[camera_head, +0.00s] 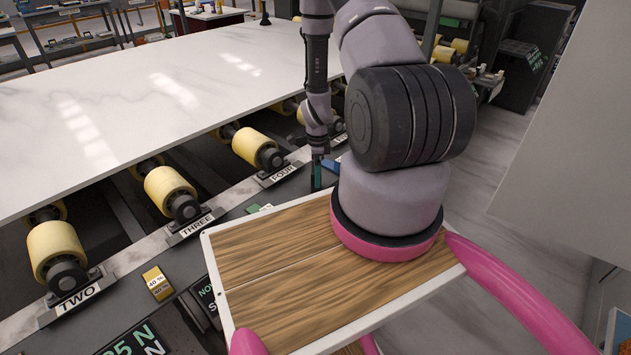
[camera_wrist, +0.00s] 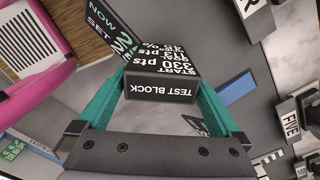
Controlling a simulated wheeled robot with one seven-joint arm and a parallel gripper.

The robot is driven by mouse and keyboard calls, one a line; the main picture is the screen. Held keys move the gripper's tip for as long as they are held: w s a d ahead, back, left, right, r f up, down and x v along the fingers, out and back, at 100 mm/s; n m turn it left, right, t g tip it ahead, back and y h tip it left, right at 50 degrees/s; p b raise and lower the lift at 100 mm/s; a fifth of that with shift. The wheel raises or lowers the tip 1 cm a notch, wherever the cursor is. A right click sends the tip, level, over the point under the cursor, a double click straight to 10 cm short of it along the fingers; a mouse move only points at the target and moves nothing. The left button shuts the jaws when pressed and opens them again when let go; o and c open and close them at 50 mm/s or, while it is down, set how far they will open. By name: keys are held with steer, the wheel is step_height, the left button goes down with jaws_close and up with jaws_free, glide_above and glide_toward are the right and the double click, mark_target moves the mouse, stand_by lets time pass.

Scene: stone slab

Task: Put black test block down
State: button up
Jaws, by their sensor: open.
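The black test block (camera_wrist: 162,88), with white "TEST BLOCK" lettering on its near face, is between the teal fingers of my gripper (camera_wrist: 162,80) in the wrist view. The fingers are open on either side of it; I cannot tell whether either one touches it. In the head view my gripper (camera_head: 317,176) points down over the dark ledge by the roller labelled FOUR, at the slab's near edge. The block cannot be made out there. How its underside meets the ledge is hidden.
The white stone slab (camera_head: 170,95) lies on yellow rollers (camera_head: 170,188). A yellow block marked 40 % (camera_head: 157,283) sits on the dark ledge. A blue item (camera_wrist: 237,89) lies right of my gripper.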

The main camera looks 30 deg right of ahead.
steer(key=shift+w+a+f, duration=0.1)
steer(key=shift+f, duration=1.4)
steer(key=shift+w+a+f, duration=0.1)
steer(key=shift+f, duration=1.4)
jaws_close()
steer(key=shift+r, duration=0.2)
